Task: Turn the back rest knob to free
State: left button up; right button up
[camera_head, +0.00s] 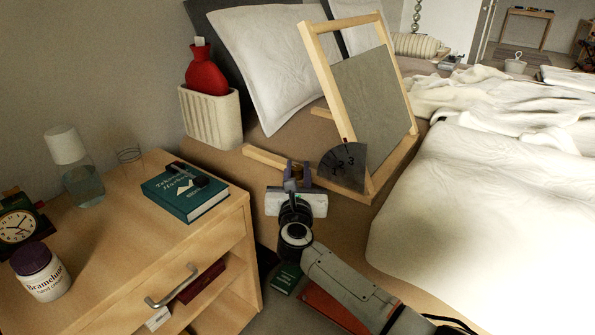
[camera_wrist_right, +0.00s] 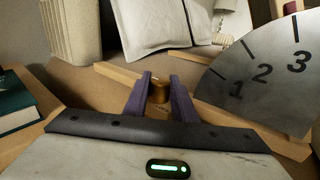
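The back rest (camera_head: 365,85) is a light wooden frame with a grey panel, propped up on the bed by the pillows. A dark grey dial plate (camera_head: 343,166) numbered 1, 2, 3 is on its near side; it also shows in the right wrist view (camera_wrist_right: 262,75). My left gripper is not in view.
A wooden nightstand (camera_head: 235,232) stands at the left with a teal book (camera_head: 184,192), a jar (camera_head: 41,272), a bottle and a clock. Rumpled white bedding (camera_head: 475,205) lies at the right.

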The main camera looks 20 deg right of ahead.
jog(key=c, duration=0.4)
pick_arm(q)
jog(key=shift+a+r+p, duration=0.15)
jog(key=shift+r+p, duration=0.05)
jog(key=shift+p, duration=0.25)
pick_arm(e)
jog(key=shift+n+y, duration=0.3)
jog(key=shift+n+y+p, duration=0.4)
jog(key=shift+y+p, duration=0.3)
jog(key=shift+y, duration=0.1)
jog(key=n+y+p, duration=0.2)
jog(key=shift+d+t+y, duration=0.1)
jog(key=shift+t+y, duration=0.3)
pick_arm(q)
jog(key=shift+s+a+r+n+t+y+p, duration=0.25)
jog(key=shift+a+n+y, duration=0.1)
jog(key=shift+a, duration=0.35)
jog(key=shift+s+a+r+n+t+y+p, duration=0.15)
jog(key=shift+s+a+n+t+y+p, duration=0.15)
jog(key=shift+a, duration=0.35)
pick_arm(e)
jog(key=shift+f+n+y, duration=0.1)
jog(key=shift+n+y, duration=1.1)
jog(key=shift+y, duration=1)
jog(key=o, duration=1)
